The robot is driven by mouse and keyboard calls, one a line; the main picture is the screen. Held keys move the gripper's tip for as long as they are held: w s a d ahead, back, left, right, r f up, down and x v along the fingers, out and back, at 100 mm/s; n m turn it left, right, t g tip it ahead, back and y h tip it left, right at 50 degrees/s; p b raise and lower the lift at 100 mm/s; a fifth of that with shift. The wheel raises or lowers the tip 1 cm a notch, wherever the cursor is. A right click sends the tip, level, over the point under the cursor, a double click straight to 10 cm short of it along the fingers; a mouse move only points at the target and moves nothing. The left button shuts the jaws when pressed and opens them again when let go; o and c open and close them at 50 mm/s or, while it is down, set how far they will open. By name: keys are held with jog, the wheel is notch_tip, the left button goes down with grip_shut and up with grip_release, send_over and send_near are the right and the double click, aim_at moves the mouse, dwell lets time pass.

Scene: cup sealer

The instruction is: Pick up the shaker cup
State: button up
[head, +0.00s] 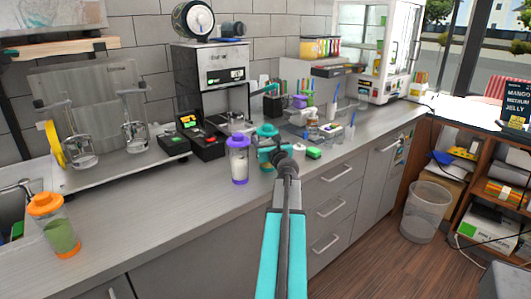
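Several shaker cups stand on the grey counter. A clear one with a purple lid and base (238,160) stands upright near the front edge, in the middle of the view. One with an orange lid and green contents (54,226) stands at the far left front. A teal-lidded cup (266,132) stands just right of the purple one, partly hidden by my gripper. My gripper (270,149) is at the end of my teal arm, overlapping the teal-lidded cup in the view. Its fingers are too small and blended with the cup to tell whether they touch or hold it.
The counter (150,212) is clear between the orange and purple cups. A cup sealer machine (210,80) stands behind, with black boxes (205,142) before it. A trash bin (427,212) stands on the floor.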

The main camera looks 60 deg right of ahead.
notch_tip(320, 180, up, 28)
jog(key=p, duration=0.2)
dwell(0.9)
dwell(0.6)
